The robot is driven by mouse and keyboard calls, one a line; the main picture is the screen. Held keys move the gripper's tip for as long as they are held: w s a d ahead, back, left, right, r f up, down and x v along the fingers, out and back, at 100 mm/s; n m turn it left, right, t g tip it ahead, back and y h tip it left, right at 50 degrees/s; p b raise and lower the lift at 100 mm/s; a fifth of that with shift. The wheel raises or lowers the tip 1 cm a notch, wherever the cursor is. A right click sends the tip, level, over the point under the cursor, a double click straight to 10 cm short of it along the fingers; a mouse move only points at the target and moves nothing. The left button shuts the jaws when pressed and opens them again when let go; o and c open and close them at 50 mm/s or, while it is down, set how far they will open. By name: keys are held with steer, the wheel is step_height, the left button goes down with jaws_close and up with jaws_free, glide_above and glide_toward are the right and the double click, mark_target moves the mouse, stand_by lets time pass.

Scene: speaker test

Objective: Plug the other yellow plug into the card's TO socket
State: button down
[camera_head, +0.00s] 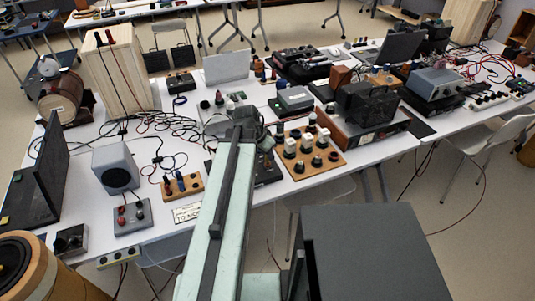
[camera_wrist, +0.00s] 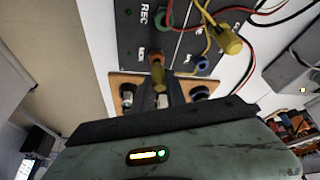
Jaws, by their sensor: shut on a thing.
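My gripper (camera_wrist: 158,92) is shut on a yellow plug (camera_wrist: 157,76), in the wrist view's middle, just below the "MON" lettering on a dark panel (camera_wrist: 175,45). Whether the plug's tip is inside a socket is hidden. Another yellow plug (camera_wrist: 228,40) with a yellow cable sits at the panel's right side; I cannot tell if it is seated. A blue plug (camera_wrist: 202,65) is near the panel's lower edge. A white card (camera_head: 187,213) lies near the table's front edge; its small lettering seems to include "TO". In the head view my gripper (camera_head: 246,118) is over the table's middle.
A wooden board with knobs (camera_head: 312,160) stands right of my arm. A grey speaker (camera_head: 116,167), a small board with plugs (camera_head: 180,187) and a grey box (camera_head: 131,216) stand left. Loose black cables (camera_head: 150,125) cross the table. Red and green wires lie beside the panel.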

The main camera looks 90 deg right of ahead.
steer(key=shift+f+b, duration=0.7)
steer(key=shift+f, duration=0.05)
steer(key=c, duration=1.3)
jaws_free()
step_height(320, 180, up, 8)
steer(key=p, duration=0.7)
steer(key=shift+f+p, duration=0.1)
steer(key=shift+p, duration=0.3)
steer(key=shift+f, duration=0.1)
steer(key=shift+s, duration=0.1)
